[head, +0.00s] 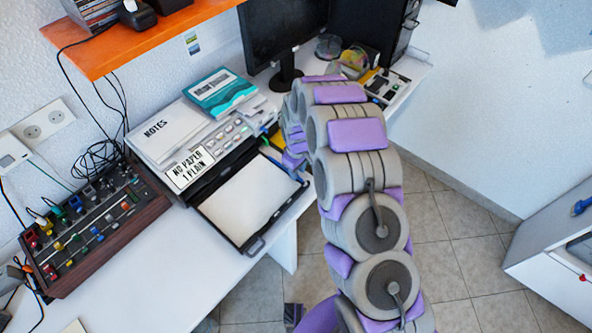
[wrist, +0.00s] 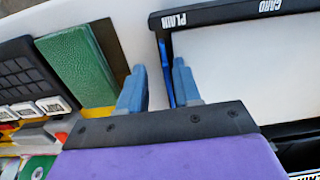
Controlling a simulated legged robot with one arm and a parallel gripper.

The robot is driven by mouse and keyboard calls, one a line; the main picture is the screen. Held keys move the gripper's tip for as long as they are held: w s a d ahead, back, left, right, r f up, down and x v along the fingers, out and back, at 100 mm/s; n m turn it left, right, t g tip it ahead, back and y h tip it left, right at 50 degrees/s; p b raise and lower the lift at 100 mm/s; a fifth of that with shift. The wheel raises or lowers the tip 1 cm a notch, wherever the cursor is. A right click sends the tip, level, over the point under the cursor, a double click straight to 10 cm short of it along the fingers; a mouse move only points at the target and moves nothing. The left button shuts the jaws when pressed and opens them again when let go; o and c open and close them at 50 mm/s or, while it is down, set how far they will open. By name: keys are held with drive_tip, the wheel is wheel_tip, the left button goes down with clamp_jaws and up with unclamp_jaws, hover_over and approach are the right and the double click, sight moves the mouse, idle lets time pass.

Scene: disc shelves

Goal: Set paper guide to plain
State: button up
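The paper tray (head: 250,200) of the printer (head: 210,140) is pulled out, with a white sheet in it. A blue strip, apparently the paper guide (head: 283,168), lies along its right side. In the wrist view the blue guide (wrist: 168,75) stands between my two blue fingers, nearer the right one. The tray's black edge (wrist: 235,12) carries the labels PLAIN and CARD. The guide is just left of PLAIN in this picture. My gripper (wrist: 158,64) is open around it; contact is unclear. In the head view my arm hides most of the gripper. The display reads "NO PAPER 1 PLAIN".
A green block (wrist: 78,62) and a black keypad-like panel (wrist: 30,75) lie left of my fingers. A monitor (head: 280,35) stands behind the printer. A mixer (head: 95,225) is to its left. White desk is bare in front of the mixer.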

drive_tip(key=shift+a+f, duration=0.1)
drive_tip(key=shift+a, duration=1)
drive_tip(key=c, duration=0.5)
drive_tip(key=shift+d, duration=0.6)
clamp_jaws()
drive_tip(key=shift+a, duration=0.1)
